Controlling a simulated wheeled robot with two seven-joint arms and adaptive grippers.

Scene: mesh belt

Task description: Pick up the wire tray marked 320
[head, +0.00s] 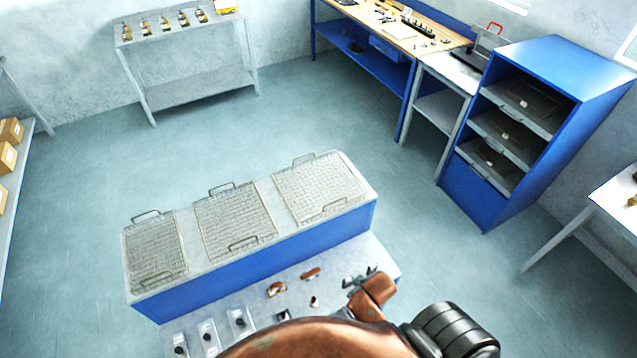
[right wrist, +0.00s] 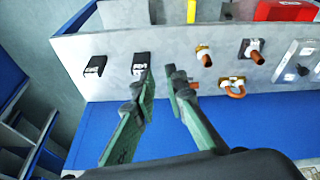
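Three wire mesh trays lie side by side on a blue-sided stand's pale top in the head view: a left tray (head: 155,252), a middle tray (head: 235,222) and a right tray (head: 319,188). Each has wire handles at its ends. No number can be read on any of them, so I cannot tell which is 320. My right gripper (head: 360,278) is in front of the stand, above its lower front ledge, apart from the trays. In the right wrist view my right gripper (right wrist: 158,78) has its fingers apart with nothing between them. My left gripper does not show.
The front ledge (head: 378,262) holds copper fittings (head: 277,290), black clips (right wrist: 95,65) and bagged parts (head: 240,320). A blue rack (head: 465,190) of dark trays stands right, a workbench (head: 400,30) behind, a shelf table (head: 190,85) back left. Open floor surrounds the stand.

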